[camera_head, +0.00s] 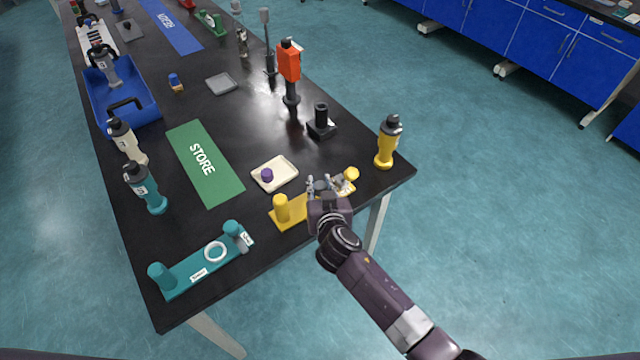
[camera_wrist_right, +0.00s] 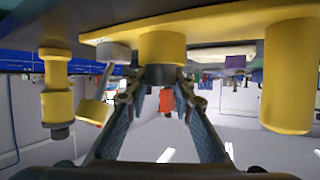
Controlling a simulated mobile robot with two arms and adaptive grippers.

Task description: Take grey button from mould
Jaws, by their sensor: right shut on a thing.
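The yellow mould (camera_head: 290,214) lies near the table's front edge, with a tall yellow post at its left end. My right gripper (camera_head: 321,186) comes in from the front right and hides the middle of the mould. The right wrist view is upside down. There the dark grey button (camera_wrist_right: 160,74) sits at the end of a short yellow cylinder (camera_wrist_right: 160,47) on the mould, between the fingertips. My right gripper is shut on the grey button, which shows no clear gap from the cylinder. The button is hidden in the head view. My left gripper is out of view.
A white tray (camera_head: 287,180) with a purple button (camera_head: 267,175) lies just behind the mould. A yellow bottle (camera_head: 387,141) stands at the right edge. A teal mould (camera_head: 190,277) is at the front left. The green STORE mat (camera_head: 212,178) is clear.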

